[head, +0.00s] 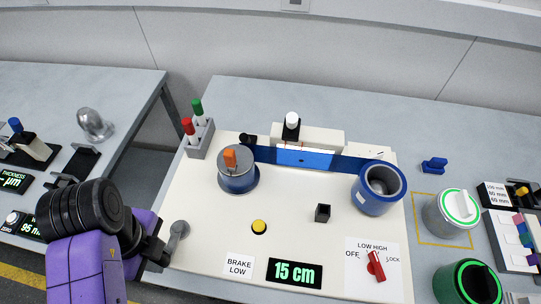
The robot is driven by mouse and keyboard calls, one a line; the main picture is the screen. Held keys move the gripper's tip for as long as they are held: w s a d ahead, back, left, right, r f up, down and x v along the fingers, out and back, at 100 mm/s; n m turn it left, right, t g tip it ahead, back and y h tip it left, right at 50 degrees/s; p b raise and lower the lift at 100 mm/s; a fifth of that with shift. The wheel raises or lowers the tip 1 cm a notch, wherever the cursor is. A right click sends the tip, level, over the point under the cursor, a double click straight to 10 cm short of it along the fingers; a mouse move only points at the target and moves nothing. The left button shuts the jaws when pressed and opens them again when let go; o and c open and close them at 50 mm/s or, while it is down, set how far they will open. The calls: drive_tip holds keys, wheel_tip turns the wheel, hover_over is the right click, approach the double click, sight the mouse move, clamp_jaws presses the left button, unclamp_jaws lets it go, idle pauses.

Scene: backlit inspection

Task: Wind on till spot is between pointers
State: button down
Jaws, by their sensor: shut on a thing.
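A blue strip (345,162) runs from the left reel (238,181), which has a grey top and an orange knob, past a brighter lit window (305,157) to the blue right reel (379,188). I cannot make out a spot or pointers at this size. A grey crank (179,231) sits at the panel's left edge. My gripper (160,252) is at the crank's lower end, shut, apparently on its handle; the fingers hide the grip. A green display (294,273) reads 15 cm. A label (239,265) reads BRAKE LOW.
A red lever (376,266) is on the LOW, HIGH, OFF, LOCK plate. A yellow button (259,227) and black block (323,213) stand on the panel (290,215). Red and green pens are in a grey holder (199,138). Canisters (452,212) stand right.

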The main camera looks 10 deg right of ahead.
idle(0.4)
drive_tip(key=shift+w+a, duration=0.4)
drive_tip(key=shift+a, duration=0.15)
drive_tip(key=shift+a+b, duration=0.1)
drive_tip(key=shift+b, duration=0.2)
drive_tip(key=shift+w+a, duration=0.4)
drive_tip(key=shift+a, duration=0.05)
drive_tip(key=c, duration=1.1)
unclamp_jaws()
wheel_tip(320, 180, up, 8)
drive_tip(key=p, duration=0.5)
